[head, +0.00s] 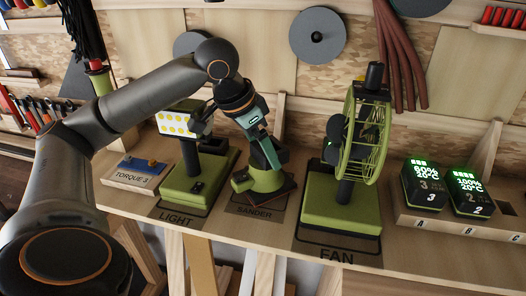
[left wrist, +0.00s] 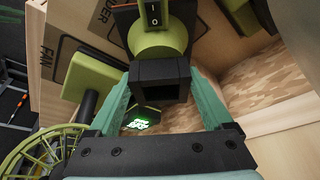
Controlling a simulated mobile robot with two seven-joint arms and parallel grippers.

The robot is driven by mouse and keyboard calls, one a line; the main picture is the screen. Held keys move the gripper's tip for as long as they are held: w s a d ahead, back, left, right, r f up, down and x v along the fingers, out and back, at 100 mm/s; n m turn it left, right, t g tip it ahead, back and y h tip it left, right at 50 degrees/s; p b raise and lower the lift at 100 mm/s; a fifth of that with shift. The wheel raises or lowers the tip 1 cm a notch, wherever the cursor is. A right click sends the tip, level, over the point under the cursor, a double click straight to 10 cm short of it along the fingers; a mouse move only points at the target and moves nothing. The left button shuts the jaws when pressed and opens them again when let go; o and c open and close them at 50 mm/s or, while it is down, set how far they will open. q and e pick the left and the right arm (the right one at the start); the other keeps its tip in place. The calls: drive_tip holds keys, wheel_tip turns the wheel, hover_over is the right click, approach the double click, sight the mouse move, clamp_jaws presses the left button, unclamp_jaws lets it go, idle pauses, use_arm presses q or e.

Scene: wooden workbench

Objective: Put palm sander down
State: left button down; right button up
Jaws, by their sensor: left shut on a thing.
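The palm sander (head: 266,179), green and black, is upright at the SANDER place on the bench, and its front end hangs near the label. My left gripper (head: 257,135) comes down from above and is shut on its upper part. The sander also shows in the left wrist view (left wrist: 160,42), with its black rear block between my teal fingers (left wrist: 163,100). The SANDER mat (head: 250,211) is partly covered by the sander. I cannot tell whether the sander's pad touches it. My right gripper is not in view.
The green work light (head: 187,185) stands close on the left of the sander, and the green fan (head: 341,205) close on the right. Two batteries (head: 424,185) with lit displays sit in a wooden rack at the right. The bench's front edge is just before the mats.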

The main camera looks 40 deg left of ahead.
use_arm(q)
drive_tip(key=shift+f, duration=0.35)
drive_tip(key=shift+f, duration=0.1)
unclamp_jaws()
drive_tip(key=v, duration=1.2)
